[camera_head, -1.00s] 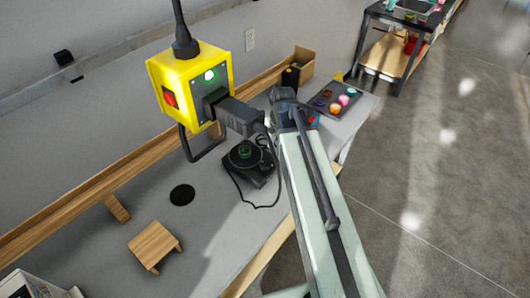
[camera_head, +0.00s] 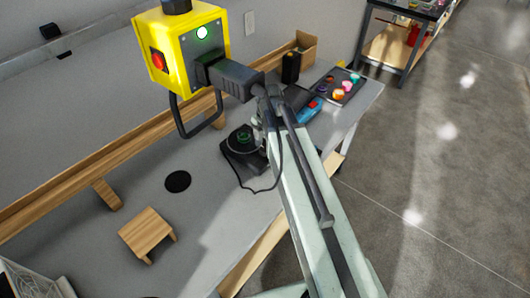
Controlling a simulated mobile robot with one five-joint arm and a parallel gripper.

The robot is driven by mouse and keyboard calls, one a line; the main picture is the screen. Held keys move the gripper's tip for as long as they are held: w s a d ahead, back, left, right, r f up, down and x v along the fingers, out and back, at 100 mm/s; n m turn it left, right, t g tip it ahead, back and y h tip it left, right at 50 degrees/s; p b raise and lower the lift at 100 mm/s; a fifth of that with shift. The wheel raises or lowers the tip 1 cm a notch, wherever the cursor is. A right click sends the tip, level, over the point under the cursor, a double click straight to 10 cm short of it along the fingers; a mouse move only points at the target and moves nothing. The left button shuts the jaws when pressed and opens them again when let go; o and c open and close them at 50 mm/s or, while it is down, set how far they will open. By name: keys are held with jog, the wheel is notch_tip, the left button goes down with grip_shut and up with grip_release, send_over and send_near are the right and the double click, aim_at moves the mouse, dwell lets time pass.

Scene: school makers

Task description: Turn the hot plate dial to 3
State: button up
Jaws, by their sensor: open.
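The hot plate (camera_head: 230,150) is a dark, low unit on the grey bench, with a round top and a small green object (camera_head: 243,138) on it. Its right side is partly hidden behind my arm. Its dial and numbers cannot be made out. My gripper (camera_head: 271,98) is at the dark far end of my pale green arm, above and right of the hot plate in the picture. Its fingers are too small and dark to make out clearly, and I see nothing held in it.
A black cable loops down by the hot plate. A small wooden stand (camera_head: 147,230), a black disc (camera_head: 178,181) and a tray (camera_head: 350,88) of colourful items are on the bench.

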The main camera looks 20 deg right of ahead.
grip_shut()
jog(key=shift+m, duration=0.3)
jog(key=m, duration=0.5)
jog(key=shift+a, duration=0.1)
jog(key=m, duration=0.6)
jog(key=shift+w+m+h, duration=0.1)
jog(key=shift+m+h, duration=0.3)
jog(key=m, duration=0.5)
jog(key=shift+r, duration=0.1)
jog(key=m, duration=0.6)
jog(key=shift+w+g, duration=0.1)
jog(key=shift+g, duration=0.3)
jog(key=shift+m, duration=0.3)
